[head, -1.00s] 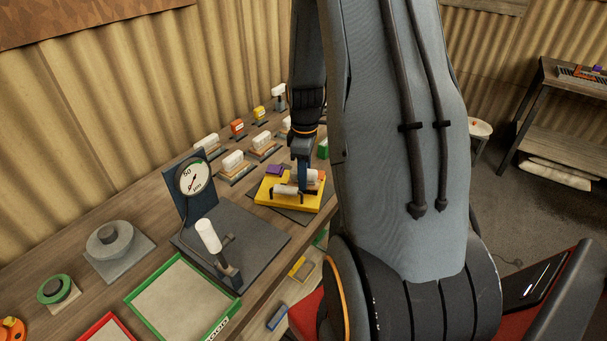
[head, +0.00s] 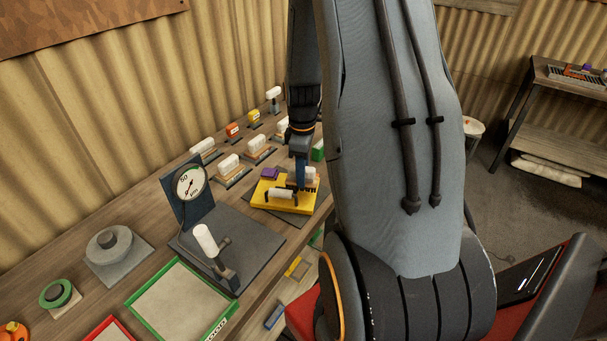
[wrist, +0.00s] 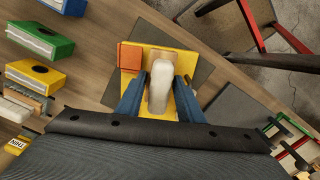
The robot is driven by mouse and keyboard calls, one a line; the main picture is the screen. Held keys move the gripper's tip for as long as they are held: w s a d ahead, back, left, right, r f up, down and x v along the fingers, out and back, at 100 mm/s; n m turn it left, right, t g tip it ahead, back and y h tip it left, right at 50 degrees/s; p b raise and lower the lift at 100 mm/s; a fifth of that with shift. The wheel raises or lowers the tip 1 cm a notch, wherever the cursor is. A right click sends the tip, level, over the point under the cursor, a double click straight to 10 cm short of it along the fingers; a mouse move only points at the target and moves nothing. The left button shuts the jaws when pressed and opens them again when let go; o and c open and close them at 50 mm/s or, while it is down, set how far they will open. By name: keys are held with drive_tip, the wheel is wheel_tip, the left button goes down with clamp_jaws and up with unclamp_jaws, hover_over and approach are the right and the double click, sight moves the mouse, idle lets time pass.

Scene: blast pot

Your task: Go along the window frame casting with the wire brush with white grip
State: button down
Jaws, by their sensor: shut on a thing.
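My gripper (head: 300,180) is over the yellow piece (head: 262,199) on the bench, which may be the window frame casting. In the wrist view, the blue fingers of the gripper (wrist: 160,100) are shut on the white grip (wrist: 160,83) of the wire brush. The white grip (head: 281,193) also shows low over the yellow piece in the head view. The yellow piece (wrist: 188,66) lies under the brush in the wrist view, with an orange block at one corner.
A round gauge (head: 190,183) on a dark stand is left of the yellow piece. Several white-topped brushes or blocks stand behind it along the corrugated wall. A green-rimmed tray (head: 150,268) is at the front. A shelf (head: 560,110) stands at the far right.

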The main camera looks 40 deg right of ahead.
wheel_tip(320, 180, up, 3)
drive_tip(key=shift+f+p, duration=0.1)
drive_tip(key=shift+p, duration=0.75)
drive_tip(key=shift+r, duration=0.95)
drive_tip(key=shift+f, duration=0.15)
drive_tip(key=shift+f+b, duration=1.35)
drive_tip(key=shift+f, duration=1.35)
drive_tip(key=c, duration=1.9)
unclamp_jaws()
clamp_jaws()
drive_tip(key=shift+f, duration=0.45)
